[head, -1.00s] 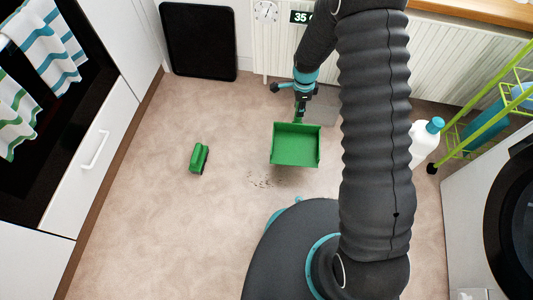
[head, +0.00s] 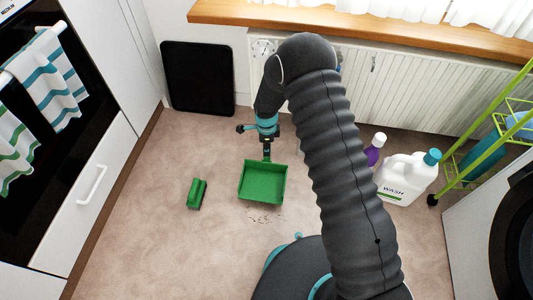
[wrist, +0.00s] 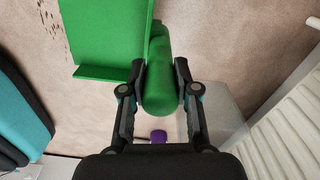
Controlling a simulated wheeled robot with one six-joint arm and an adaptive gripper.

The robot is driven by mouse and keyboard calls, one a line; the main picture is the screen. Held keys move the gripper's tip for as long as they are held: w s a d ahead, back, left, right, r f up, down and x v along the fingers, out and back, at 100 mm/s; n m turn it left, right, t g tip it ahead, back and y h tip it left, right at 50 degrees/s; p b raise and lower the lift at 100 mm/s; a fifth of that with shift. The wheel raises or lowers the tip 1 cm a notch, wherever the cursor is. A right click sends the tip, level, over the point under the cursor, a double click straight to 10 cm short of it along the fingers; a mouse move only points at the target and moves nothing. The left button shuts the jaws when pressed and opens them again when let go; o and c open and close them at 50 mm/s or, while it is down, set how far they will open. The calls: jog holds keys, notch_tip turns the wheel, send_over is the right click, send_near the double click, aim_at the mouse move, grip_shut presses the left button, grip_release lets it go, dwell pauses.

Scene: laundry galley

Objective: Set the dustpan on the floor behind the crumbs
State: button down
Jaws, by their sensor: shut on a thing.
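The green dustpan (head: 263,183) is in the head view just beyond the dark crumbs (head: 266,218), its open edge toward them. Whether it touches the floor or hangs slightly above it, I cannot tell. My gripper (head: 267,146) is behind the pan, shut on its handle. In the wrist view, the green handle (wrist: 158,88) sits between the two fingers of my gripper (wrist: 160,68). The pan's tray (wrist: 103,30) fills the upper left there, and some crumbs (wrist: 52,32) show beside it on the floor.
A green brush (head: 197,193) lies on the floor left of the pan. A white wash jug (head: 402,178), a purple bottle (head: 374,152) and a green trolley (head: 485,145) stand at right. A black panel (head: 198,78) leans at the back. Floor around the brush is clear.

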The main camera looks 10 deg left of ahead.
jog(key=shift+f, duration=1.95)
jog(key=shift+f+b, duration=0.15)
jog(key=shift+b, duration=0.15)
jog(key=c, duration=0.9)
grip_release()
jog(key=shift+o, duration=0.2)
